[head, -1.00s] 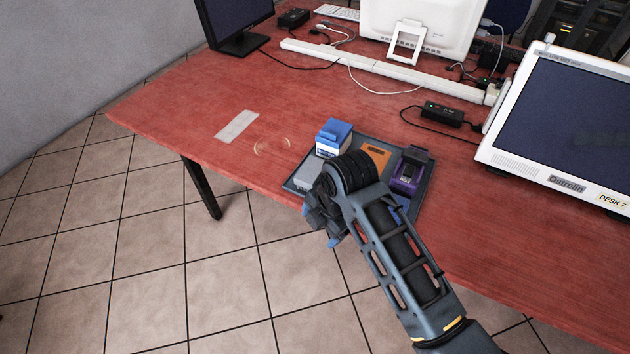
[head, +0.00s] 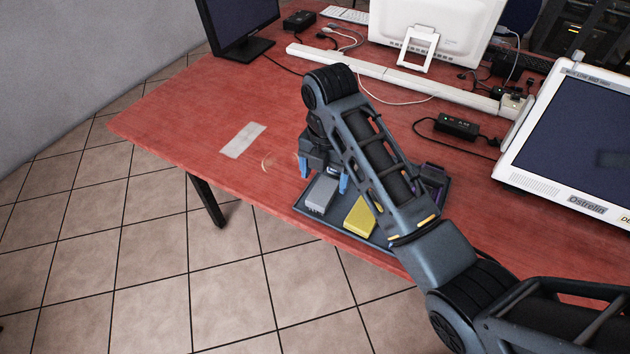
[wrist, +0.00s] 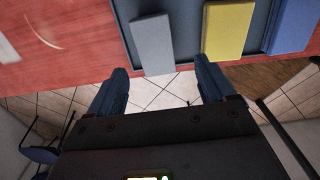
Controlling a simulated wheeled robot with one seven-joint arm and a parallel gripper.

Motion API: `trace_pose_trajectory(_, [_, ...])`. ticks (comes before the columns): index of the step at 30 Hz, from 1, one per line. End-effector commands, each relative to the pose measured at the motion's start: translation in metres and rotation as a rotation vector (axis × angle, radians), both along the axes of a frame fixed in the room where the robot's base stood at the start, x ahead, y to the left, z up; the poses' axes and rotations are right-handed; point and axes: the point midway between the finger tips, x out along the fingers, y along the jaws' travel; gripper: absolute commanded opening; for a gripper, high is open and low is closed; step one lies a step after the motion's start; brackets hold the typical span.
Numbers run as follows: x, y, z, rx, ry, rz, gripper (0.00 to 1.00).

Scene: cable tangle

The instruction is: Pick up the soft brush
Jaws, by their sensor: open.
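I cannot make out a brush shape. A dark tray (head: 330,226) at the table's near edge holds several items. A grey block (head: 320,196) lies at its left end and a yellow block (head: 360,216) lies beside it. The wrist view shows the grey block (wrist: 152,45), the yellow block (wrist: 228,30) and a blue block (wrist: 295,25) in a row. My gripper (head: 323,178) is open, fingers pointing down, just beyond the grey block. My arm hides much of the tray's middle.
A purple item (head: 435,172) shows partly at the tray's right. A power adapter (head: 456,128) and cables lie behind the tray. A pale strip (head: 243,140) lies left on otherwise clear red tabletop (head: 185,110).

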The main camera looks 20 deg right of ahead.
Motion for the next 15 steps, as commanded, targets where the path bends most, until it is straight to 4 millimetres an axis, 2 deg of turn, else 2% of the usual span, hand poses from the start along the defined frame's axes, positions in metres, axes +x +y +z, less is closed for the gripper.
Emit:
trace_pose_trajectory(4, [0.001, -0.002, -0.003, -0.004, 0.012, 0.013, 0.83])
trace_pose_trajectory(15, [0.002, -0.001, -0.043, -0.003, 0.013, 0.014, 0.83])
